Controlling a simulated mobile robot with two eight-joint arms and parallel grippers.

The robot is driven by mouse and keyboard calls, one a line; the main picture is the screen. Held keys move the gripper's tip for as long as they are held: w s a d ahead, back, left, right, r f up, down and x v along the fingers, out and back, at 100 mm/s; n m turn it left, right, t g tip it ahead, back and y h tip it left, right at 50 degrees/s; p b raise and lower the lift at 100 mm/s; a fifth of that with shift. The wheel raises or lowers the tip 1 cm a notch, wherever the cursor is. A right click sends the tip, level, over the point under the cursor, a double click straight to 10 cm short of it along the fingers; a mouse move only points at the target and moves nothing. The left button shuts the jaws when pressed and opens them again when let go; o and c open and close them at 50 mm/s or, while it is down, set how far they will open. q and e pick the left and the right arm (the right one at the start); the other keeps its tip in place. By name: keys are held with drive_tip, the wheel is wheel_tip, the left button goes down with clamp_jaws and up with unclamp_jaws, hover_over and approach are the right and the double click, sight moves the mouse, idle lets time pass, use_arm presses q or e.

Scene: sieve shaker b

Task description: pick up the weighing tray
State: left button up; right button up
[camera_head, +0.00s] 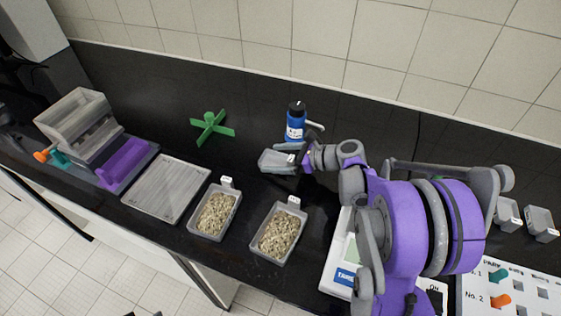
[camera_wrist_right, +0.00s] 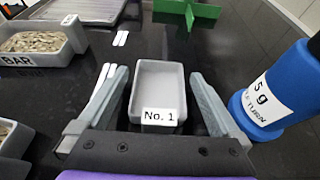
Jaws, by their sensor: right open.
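A small grey tray labelled "No. 1" (camera_wrist_right: 158,82) lies on the dark bench and shows whole in the right wrist view. I take it as the weighing tray. My right gripper (camera_wrist_right: 159,84) is open, with one finger on each side of the tray and a gap visible on both sides. In the head view the right gripper (camera_head: 280,160) is over the middle of the bench, and the tray is hard to separate from the fingers there. The tray looks empty. My left gripper is not in view.
A blue bottle (camera_head: 295,129), marked "5 g" in the wrist view (camera_wrist_right: 272,95), stands close beside the gripper. A green cross-shaped piece (camera_head: 211,128) lies behind. Two bins of grain (camera_head: 213,235) (camera_head: 297,209) stand in front. More small trays (camera_head: 541,223) are at right.

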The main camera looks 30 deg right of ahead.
drive_tip(key=shift+w+a+f, duration=0.2)
drive_tip(key=shift+w+a, duration=0.15)
drive_tip(key=c, duration=1.2)
drive_tip(key=shift+r, duration=0.1)
